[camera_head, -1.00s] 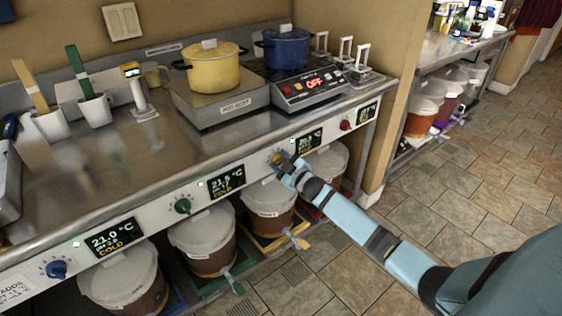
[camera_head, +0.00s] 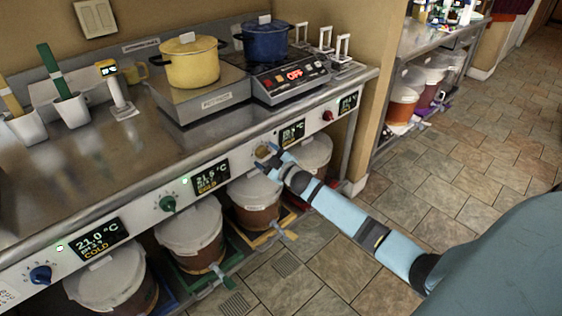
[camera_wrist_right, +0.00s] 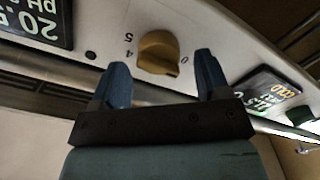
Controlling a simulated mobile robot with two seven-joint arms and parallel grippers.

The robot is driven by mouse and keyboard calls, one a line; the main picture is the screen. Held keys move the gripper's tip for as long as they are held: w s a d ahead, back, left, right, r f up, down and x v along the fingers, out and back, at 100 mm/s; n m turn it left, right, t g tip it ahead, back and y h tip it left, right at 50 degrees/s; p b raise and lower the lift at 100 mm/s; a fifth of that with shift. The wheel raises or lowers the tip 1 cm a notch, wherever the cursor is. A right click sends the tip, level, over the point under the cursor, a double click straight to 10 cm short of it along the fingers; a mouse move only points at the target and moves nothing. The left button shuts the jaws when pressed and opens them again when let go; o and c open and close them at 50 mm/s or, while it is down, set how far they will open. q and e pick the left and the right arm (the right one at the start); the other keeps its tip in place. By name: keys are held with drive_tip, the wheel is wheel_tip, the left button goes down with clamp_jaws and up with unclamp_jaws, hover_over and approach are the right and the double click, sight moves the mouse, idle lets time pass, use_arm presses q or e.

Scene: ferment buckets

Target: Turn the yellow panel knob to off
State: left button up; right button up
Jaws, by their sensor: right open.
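The yellow panel knob (camera_wrist_right: 158,52) shows in the right wrist view on the white panel, with the numbers 4 and 5 on one side of it and 0 on the other. My right gripper (camera_wrist_right: 160,85) is open, its two blue fingers on either side of the knob and a little short of it or just beside it; I cannot tell whether they touch. In the head view my right gripper (camera_head: 268,158) is at the panel's front, largely covering the yellow knob (camera_head: 262,151). My left gripper is not in view.
Along the same panel are a green knob (camera_head: 168,203), a blue knob (camera_head: 40,274) and a red knob (camera_head: 328,115), with displays between them. Lidded buckets (camera_head: 190,228) stand below. A yellow pot (camera_head: 193,64) and a blue pot (camera_head: 265,40) stand on the counter.

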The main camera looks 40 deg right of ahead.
drive_tip(key=s+p, duration=0.1)
drive_tip(key=s, duration=1.1)
drive_tip(key=shift+s+d, duration=0.3)
drive_tip(key=shift+d, duration=0.15)
